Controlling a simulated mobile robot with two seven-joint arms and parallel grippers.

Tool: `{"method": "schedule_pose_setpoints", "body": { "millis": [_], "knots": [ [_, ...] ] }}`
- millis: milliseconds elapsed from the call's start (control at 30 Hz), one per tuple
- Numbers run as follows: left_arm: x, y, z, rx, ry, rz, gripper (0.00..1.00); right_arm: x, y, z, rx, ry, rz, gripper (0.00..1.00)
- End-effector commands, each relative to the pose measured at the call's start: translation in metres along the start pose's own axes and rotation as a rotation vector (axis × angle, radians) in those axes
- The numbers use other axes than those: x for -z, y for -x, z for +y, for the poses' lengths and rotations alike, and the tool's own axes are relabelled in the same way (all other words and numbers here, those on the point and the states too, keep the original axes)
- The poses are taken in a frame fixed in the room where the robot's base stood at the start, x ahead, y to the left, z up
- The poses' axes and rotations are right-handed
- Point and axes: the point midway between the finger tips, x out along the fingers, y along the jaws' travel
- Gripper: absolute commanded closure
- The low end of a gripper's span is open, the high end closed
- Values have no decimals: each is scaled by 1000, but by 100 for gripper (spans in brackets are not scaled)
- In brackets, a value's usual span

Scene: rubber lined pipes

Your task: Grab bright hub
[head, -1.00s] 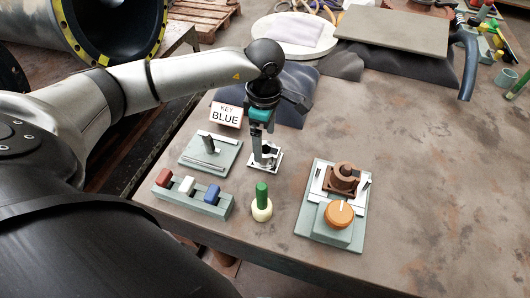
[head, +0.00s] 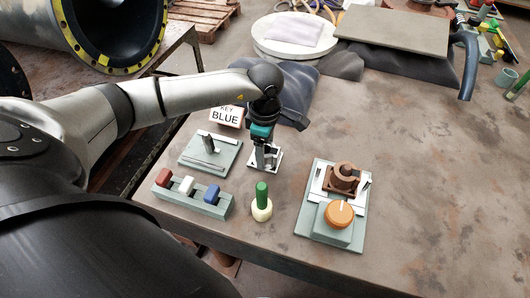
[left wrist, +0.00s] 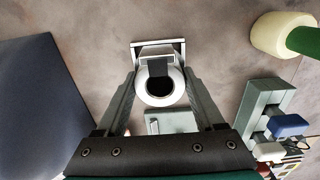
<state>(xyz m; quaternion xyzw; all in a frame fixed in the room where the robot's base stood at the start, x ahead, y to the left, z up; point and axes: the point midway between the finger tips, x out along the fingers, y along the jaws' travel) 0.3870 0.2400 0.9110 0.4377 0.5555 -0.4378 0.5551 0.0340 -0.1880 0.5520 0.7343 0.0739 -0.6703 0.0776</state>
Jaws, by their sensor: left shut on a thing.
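The bright hub (left wrist: 160,86) is a pale ring with a dark bore, seen end-on in the left wrist view. It sits at a small white-framed stand, and a grey upright piece shows beside the bore. My left gripper (left wrist: 158,92) points down with one finger on each side of the hub and is shut on it. In the head view, the left gripper (head: 266,158) is low over the white-edged stand (head: 277,165), and the hub is mostly hidden by the fingers. My right gripper is not in view.
A grey plate with an upright peg (head: 222,158) stands left of the gripper. A rack with red, white and blue keys (head: 192,196), a green-handled piece (head: 262,203) and a fixture with an orange knob (head: 338,214) stand nearer. A "KEY BLUE" sign (head: 226,117) is behind.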

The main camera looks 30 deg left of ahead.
Motion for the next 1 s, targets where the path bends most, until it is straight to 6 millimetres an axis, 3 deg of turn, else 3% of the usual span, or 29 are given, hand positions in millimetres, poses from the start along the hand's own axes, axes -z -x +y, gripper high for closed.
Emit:
{"method": "schedule_pose_setpoints", "body": {
  "millis": [67, 467, 1000],
  "knots": [
    [0, 0, 0, 0, 0, 0, 54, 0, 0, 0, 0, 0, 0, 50],
    [0, 0, 0, -1, 0, 0, 99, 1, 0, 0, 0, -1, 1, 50],
    [0, 4, 1, -4, 0, -2, 100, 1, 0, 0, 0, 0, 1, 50]
  ]
}}
